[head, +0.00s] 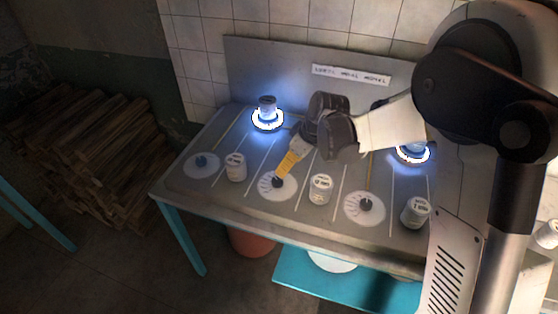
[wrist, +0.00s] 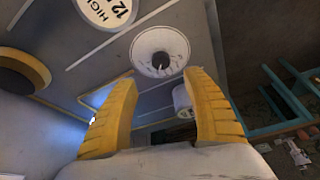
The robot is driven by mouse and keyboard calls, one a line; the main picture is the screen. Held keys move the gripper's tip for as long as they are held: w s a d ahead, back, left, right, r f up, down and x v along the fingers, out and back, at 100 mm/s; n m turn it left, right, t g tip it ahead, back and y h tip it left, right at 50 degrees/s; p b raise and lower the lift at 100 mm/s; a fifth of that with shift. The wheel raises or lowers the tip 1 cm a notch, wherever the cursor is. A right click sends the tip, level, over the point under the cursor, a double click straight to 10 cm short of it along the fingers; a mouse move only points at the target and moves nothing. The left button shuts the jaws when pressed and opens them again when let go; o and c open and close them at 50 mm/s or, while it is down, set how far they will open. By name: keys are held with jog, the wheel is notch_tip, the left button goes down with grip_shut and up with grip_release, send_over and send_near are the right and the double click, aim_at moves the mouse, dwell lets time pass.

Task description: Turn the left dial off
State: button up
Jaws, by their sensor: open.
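Two dials with dark knobs on white marked discs sit along the front of the metal worktop. The left one (head: 277,184) is right beside my gripper's yellow fingertips (head: 285,165); the right one (head: 366,206) is farther off. A plainer pale disc with a dark knob (head: 201,162) lies at the far left. In the wrist view my gripper (wrist: 163,74) is open with nothing between its fingers. A white disc with a dark knob (wrist: 160,48) shows beyond its fingertips. I cannot tell whether fingers and knob touch, or read the dial setting.
White labelled canisters (head: 236,168) (head: 320,190) (head: 415,212) stand beside the discs. Glowing white-blue rings surround a left vessel (head: 268,104) and a right vessel (head: 413,147), the latter partly hidden by my arm. Stacked wood (head: 95,145) lies on the floor at left.

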aim_at(278, 180)
jog(key=b+x, duration=0.3)
jog(key=x, duration=0.7)
jog(key=shift+s+a+f+b, duration=0.1)
jog(key=shift+a+f+b, duration=0.15)
jog(key=shift+f+b, duration=0.1)
jog(key=shift+r, duration=0.1)
jog(key=c, duration=1.2)
